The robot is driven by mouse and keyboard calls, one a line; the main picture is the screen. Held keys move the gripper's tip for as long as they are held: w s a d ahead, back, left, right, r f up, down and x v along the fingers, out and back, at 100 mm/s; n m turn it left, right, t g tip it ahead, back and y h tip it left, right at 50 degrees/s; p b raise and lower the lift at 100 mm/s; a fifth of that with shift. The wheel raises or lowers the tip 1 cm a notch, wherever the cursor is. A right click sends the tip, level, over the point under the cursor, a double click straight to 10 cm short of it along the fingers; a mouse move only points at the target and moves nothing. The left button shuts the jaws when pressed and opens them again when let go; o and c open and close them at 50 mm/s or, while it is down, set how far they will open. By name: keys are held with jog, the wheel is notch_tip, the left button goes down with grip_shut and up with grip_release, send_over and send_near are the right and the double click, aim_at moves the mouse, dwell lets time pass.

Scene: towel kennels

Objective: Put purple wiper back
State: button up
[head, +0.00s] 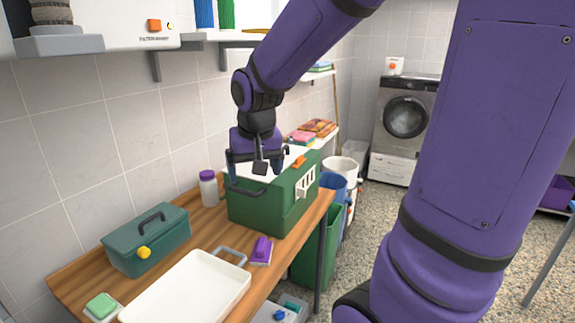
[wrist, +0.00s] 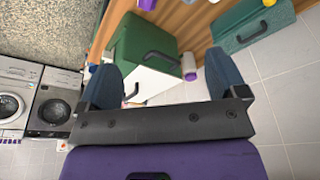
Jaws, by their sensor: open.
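The purple wiper (head: 261,250) lies on the wooden table, between the white tray and the front of the green crate. A small purple piece at the top edge of the wrist view (wrist: 147,4) seems to be the same wiper. My gripper (head: 258,168) is above the green crate (head: 272,212), with its fingers spread and nothing between them. In the wrist view my gripper (wrist: 163,78) also shows two parted blue fingers, with the crate's green side (wrist: 135,45) and white top beyond them. The wiper is apart from my gripper, lower and nearer the tray.
A white tray (head: 190,290) with a metal handle fills the table front. A teal toolbox (head: 148,238), a purple-capped bottle (head: 208,188) and a green sponge (head: 102,306) stand around it. Bins (head: 318,252) stand on the floor beyond the table's right edge. A shelf (head: 222,38) runs above.

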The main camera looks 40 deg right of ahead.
jog(key=s+a+r+n+t, duration=0.1)
jog(key=s+a+r+n, duration=0.1)
jog(key=s, duration=0.5)
jog(key=s+a+r+n+t+y, duration=0.1)
jog(key=s+a+r+n, duration=0.1)
jog(key=s+r, duration=0.3)
jog(key=s, duration=0.3)
jog(key=shift+s+a+r, duration=0.2)
jog(key=shift+s+a, duration=0.1)
jog(key=shift+a, duration=0.1)
